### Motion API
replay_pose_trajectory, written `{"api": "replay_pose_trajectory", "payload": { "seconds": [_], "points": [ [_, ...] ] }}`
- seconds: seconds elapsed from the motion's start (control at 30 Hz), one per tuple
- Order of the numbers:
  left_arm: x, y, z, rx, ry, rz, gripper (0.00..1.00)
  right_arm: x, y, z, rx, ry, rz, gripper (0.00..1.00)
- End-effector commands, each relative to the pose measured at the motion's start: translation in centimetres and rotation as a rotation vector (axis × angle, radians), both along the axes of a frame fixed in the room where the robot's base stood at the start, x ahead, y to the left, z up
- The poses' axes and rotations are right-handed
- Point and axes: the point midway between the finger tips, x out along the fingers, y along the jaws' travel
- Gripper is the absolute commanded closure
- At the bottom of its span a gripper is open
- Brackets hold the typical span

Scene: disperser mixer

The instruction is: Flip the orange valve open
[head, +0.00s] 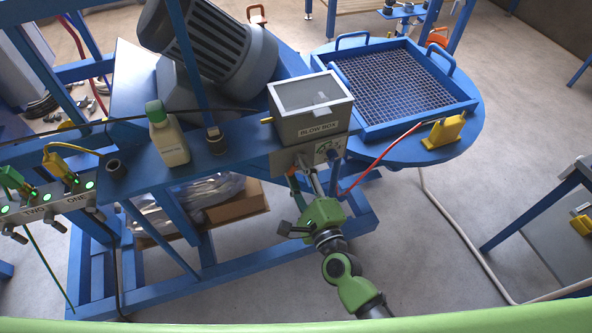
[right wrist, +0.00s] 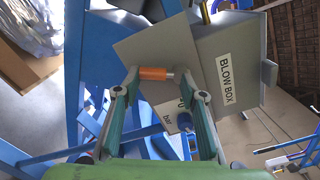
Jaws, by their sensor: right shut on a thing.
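The orange valve handle (right wrist: 154,73) is a short orange cylinder in the right wrist view, sticking out from the grey panel below the box labelled BLOW BOX (right wrist: 222,70). My right gripper (right wrist: 160,76) has one fingertip at each end of the handle and is shut on it. In the head view my right gripper (head: 304,172) reaches up to the front of the blow box (head: 311,106). The valve is mostly hidden there by the fingers. My left gripper is not in view.
A gauge marked bar (right wrist: 184,104) sits close beside the fingers. A bottle with a green cap (head: 168,140) stands on the blue frame (head: 215,160). A round blue table (head: 390,155) with a mesh tray (head: 465,108) is at the right.

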Motion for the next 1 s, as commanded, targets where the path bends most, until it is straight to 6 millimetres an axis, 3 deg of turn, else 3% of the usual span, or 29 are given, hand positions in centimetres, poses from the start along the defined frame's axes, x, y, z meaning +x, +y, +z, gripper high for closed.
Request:
{"api": "replay_pose_trajectory", "payload": {
  "seconds": [0.5,1.0],
  "points": [
    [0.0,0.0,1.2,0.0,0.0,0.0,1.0,0.3,-1.1,-0.1,-0.374,-0.12,-0.001,0.84],
    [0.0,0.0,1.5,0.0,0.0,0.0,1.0,0.4,-1.3,-0.1,-0.479,-0.156,0.0,0.84]
  ]
}}
